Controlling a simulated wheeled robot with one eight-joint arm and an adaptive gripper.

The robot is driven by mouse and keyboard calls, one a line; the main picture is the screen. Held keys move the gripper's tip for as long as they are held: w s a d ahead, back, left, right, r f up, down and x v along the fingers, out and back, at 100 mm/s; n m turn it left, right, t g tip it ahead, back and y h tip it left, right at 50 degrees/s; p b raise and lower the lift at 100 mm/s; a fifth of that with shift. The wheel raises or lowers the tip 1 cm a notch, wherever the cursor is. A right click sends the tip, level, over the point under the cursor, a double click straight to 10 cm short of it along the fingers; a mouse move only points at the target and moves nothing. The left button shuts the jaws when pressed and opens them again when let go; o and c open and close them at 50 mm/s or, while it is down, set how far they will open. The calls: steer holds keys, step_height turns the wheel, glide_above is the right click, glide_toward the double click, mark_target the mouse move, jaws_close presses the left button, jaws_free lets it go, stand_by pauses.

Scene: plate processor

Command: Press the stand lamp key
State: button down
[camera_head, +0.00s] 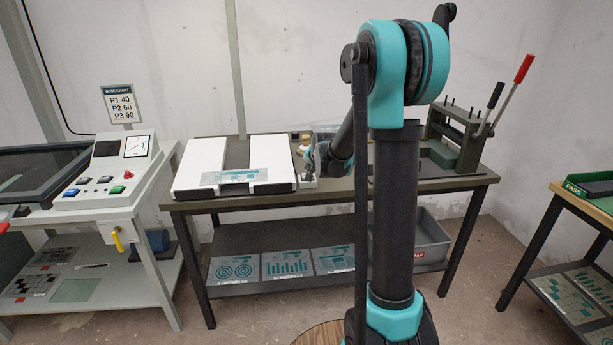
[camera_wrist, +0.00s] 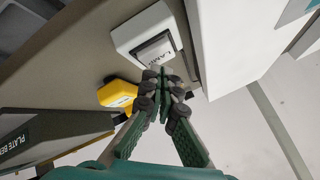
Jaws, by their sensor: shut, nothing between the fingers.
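In the head view my gripper (camera_head: 311,166) is low over the table, just right of the white stand (camera_head: 280,187). The lamp box there is small and mostly hidden by my gripper.
A yellow object (camera_wrist: 117,93) and a dark block lettered PLATE BE (camera_wrist: 50,135) lie near the lamp box. A white panel (camera_wrist: 240,40) rises close on the right. A lever press (camera_head: 458,135) stands at the table's right end. A button console (camera_head: 110,175) is at left.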

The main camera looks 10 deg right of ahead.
steer(key=shift+r, duration=2.9)
